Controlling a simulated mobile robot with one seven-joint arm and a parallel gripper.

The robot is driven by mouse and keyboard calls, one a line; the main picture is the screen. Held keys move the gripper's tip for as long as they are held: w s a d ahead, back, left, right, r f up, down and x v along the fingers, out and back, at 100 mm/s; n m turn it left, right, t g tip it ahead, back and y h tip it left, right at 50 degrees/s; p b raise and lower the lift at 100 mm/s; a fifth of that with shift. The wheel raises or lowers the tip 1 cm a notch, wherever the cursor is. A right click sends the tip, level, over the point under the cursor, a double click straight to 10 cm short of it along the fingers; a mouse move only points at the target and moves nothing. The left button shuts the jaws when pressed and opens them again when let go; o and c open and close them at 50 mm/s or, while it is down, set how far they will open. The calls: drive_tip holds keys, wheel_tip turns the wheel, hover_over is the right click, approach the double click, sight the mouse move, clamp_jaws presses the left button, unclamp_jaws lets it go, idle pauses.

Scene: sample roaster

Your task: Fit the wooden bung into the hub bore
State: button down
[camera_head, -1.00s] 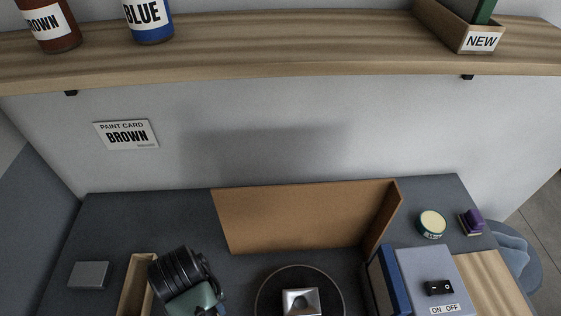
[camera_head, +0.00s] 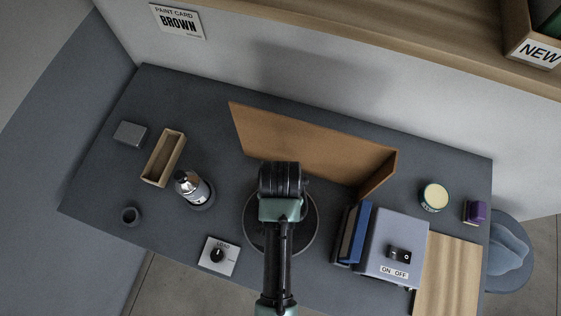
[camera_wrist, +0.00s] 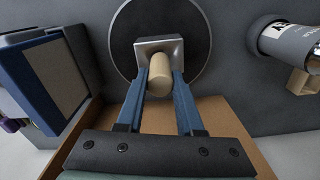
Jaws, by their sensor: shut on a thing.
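The wooden bung (camera_wrist: 160,76) is a pale, round wooden cylinder between the two blue fingers of my gripper (camera_wrist: 160,92) in the wrist view. My gripper is shut on it. The silver square hub (camera_wrist: 146,47) sits at the middle of the dark round turntable (camera_wrist: 199,30). The bung's far end overlaps the hub in that view and hides the bore. I cannot tell whether the bung touches the hub or is still above it. In the head view my arm covers the hub and the bung, and only the turntable's rim (camera_head: 312,232) shows around it.
A brown L-shaped screen (camera_head: 310,146) stands behind the turntable. Blue panels (camera_head: 355,233) and an ON/OFF box (camera_head: 394,244) stand close on the right. A labelled canister (camera_head: 193,190), an open wooden tray (camera_head: 162,158) and a LOAD knob box (camera_head: 219,256) are on the left.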

drive_tip(key=shift+f+p, duration=0.3)
drive_tip(key=shift+f, duration=1.8)
drive_tip(key=shift+f, duration=0.2)
drive_tip(key=c, duration=0.5)
unclamp_jaws()
drive_tip(key=shift+c, duration=0.2)
wheel_tip(320, 180, up, 12)
drive_tip(key=shift+r+b, duration=0.2)
drive_tip(key=shift+b, duration=0.2)
